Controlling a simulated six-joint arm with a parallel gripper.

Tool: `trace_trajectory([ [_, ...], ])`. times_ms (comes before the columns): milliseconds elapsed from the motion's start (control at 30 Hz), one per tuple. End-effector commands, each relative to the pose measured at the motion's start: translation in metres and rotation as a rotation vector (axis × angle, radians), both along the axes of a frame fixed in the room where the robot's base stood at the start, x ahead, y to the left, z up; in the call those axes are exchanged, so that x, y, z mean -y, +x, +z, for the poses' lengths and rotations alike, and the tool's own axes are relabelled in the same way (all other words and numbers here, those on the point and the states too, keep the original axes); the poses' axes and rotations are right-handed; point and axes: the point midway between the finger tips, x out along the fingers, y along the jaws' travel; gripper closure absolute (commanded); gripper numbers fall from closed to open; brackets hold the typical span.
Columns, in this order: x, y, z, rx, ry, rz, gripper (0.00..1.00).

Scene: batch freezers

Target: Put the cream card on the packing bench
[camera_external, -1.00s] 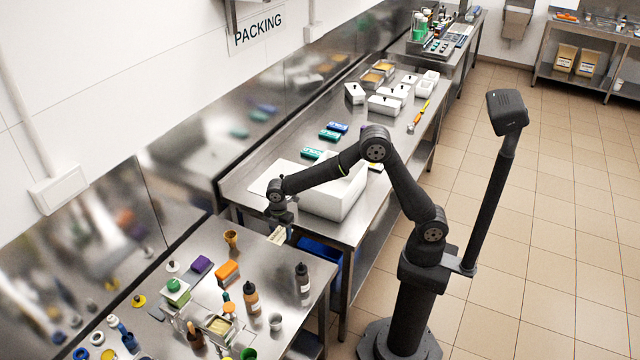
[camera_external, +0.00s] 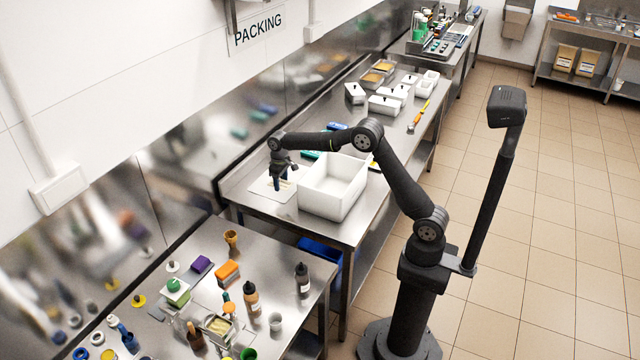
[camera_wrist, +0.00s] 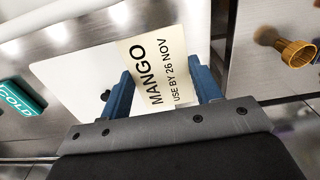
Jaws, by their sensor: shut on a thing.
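The cream card (camera_wrist: 160,65), printed "MANGO USE BY 26 NOV", is between the blue fingers of my gripper (camera_wrist: 165,90) in the wrist view. My gripper is shut on it. In the external view my gripper (camera_external: 281,184) points down above a pale flat sheet on the packing bench (camera_external: 340,232), left of a white box. The card is small and partly hidden by the fingers there. I cannot tell whether its lower edge touches the sheet.
The pale sheet (camera_external: 262,188) lies on the bench's near end. An open white box (camera_external: 335,205) stands right of my gripper. A teal "COLD" block (camera_wrist: 20,97) lies left in the wrist view. A nearer bench (camera_external: 265,270) holds bottles, cups and sponges.

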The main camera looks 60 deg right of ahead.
Motion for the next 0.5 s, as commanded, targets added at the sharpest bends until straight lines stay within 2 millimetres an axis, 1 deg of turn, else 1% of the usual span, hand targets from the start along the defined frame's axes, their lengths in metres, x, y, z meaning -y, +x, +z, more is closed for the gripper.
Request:
trace_trajectory([
  [100, 0.008, 0.003, 0.002, 0.001, 0.0, -0.046, 0.63],
  [267, 0.007, 0.002, 0.002, 0.0, 0.0, -0.044, 0.63],
  [367, -0.005, -0.001, 0.0, 0.0, 0.0, 0.015, 0.63],
  [467, -0.028, -0.009, -0.004, -0.001, 0.0, 0.142, 0.63],
  [500, -0.039, -0.013, -0.007, -0.001, 0.0, 0.212, 0.63],
])
